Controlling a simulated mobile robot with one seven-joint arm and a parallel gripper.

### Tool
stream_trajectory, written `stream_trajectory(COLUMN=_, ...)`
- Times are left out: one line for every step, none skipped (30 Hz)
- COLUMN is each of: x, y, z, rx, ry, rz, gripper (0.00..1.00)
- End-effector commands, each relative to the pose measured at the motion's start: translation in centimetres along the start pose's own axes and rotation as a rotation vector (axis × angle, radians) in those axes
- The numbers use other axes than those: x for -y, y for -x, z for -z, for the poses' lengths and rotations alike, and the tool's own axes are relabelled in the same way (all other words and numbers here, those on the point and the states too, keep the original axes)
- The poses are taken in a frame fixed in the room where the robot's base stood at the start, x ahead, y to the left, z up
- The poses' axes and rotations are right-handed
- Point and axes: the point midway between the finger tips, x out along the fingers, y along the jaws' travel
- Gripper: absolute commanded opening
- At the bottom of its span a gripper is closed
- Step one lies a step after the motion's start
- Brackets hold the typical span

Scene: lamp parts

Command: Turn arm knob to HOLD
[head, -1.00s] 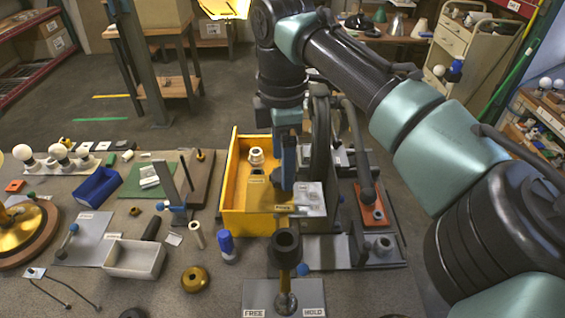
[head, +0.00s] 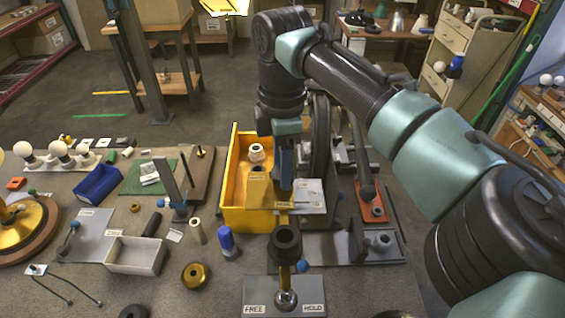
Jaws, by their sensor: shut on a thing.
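A grey base plate (head: 262,291) with the labels FREE on the left and HOLD on the right stands at the front. On it a round metal joint (head: 285,299) carries a brass post with a black ring-shaped head (head: 286,241). A small blue knob (head: 303,266) shows just right of the post. Which way any knob is turned cannot be told. My gripper (head: 284,187) points down behind the black head, over the right part of the yellow bin. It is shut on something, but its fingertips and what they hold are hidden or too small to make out.
The yellow bin (head: 232,192) holds a white fitting (head: 256,152). Grey fixtures and an orange plate (head: 372,206) crowd the right. Some bench is clear around the brass ring.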

Motion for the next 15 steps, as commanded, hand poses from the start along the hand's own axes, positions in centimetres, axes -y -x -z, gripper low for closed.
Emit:
stream_trajectory(x=0.02, y=0.03, z=0.00, rx=0.000, ry=0.000, rz=0.001, gripper=0.00)
stream_trajectory(x=0.02, y=0.04, z=0.00, rx=0.000, ry=-0.001, rz=0.001, gripper=0.00)
stream_trajectory(x=0.02, y=0.06, z=0.00, rx=0.000, ry=-0.003, rz=0.001, gripper=0.00)
stream_trajectory(x=0.02, y=0.07, z=0.01, rx=0.000, ry=-0.006, rz=0.001, gripper=0.00)
stream_trajectory(x=0.02, y=0.08, z=0.00, rx=0.000, ry=-0.010, rz=0.001, gripper=0.00)
stream_trajectory(x=0.02, y=0.10, z=0.01, rx=-0.001, ry=-0.017, rz=0.001, gripper=0.00)
stream_trajectory(x=0.02, y=0.11, z=0.02, rx=-0.001, ry=-0.023, rz=0.001, gripper=0.00)
stream_trajectory(x=0.03, y=0.13, z=0.03, rx=-0.002, ry=-0.032, rz=0.002, gripper=0.00)
stream_trajectory(x=0.04, y=0.17, z=0.04, rx=-0.002, ry=-0.047, rz=0.002, gripper=0.00)
stream_trajectory(x=0.04, y=0.19, z=0.03, rx=-0.001, ry=-0.059, rz=0.003, gripper=0.00)
stream_trajectory(x=0.05, y=0.21, z=0.04, rx=-0.002, ry=-0.073, rz=0.003, gripper=0.00)
stream_trajectory(x=0.04, y=0.23, z=0.06, rx=-0.003, ry=-0.095, rz=0.003, gripper=0.00)
stream_trajectory(x=0.03, y=0.26, z=0.05, rx=-0.003, ry=-0.114, rz=0.003, gripper=0.00)
stream_trajectory(x=0.04, y=0.27, z=0.08, rx=-0.004, ry=-0.133, rz=0.004, gripper=0.00)
stream_trajectory(x=0.04, y=0.31, z=0.08, rx=-0.004, ry=-0.162, rz=0.004, gripper=0.00)
